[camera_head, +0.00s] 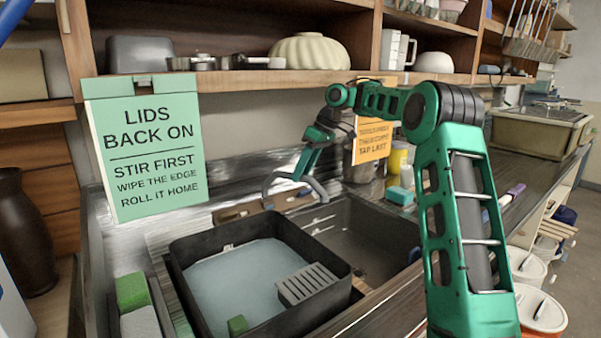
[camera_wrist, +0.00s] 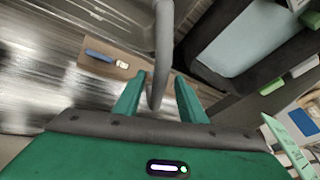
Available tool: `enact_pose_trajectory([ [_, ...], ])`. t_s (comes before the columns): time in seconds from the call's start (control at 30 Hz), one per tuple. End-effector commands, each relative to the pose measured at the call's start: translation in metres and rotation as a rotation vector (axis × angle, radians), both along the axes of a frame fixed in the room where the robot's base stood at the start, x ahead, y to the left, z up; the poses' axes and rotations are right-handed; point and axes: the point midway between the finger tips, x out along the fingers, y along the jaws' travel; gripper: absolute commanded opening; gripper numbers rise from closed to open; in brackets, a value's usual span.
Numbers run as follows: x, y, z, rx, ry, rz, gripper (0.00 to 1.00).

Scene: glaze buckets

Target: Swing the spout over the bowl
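The grey curved spout (camera_head: 280,176) rises behind the sink in the head view. It also shows in the wrist view (camera_wrist: 163,40) as a grey pipe running down between my fingers. My green gripper (camera_head: 303,172) is at the spout, and the arm partly hides it. In the wrist view my gripper (camera_wrist: 158,97) has its fingers apart on either side of the pipe, with a visible gap at the right finger. Contact with the left finger is unclear. The dark sink bowl (camera_head: 372,232) lies to the right of the spout's base.
A black tub (camera_head: 332,289) of pale blue liquid, with a grey slotted block (camera_head: 306,284), stands left of the bowl. A green sign (camera_head: 146,150) stands at the left. A yellow container (camera_head: 397,158) and a teal sponge (camera_head: 399,195) stand behind the bowl. A shelf (camera_head: 270,80) runs above.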

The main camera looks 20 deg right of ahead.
Motion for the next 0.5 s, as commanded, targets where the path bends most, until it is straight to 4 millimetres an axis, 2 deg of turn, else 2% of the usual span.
enact_pose_trajectory([
  [0.17,-0.001,-0.004,0.010,0.001,-0.001,0.000,0.37],
  [0.5,-0.010,-0.026,0.059,0.001,-0.002,-0.002,0.37],
])
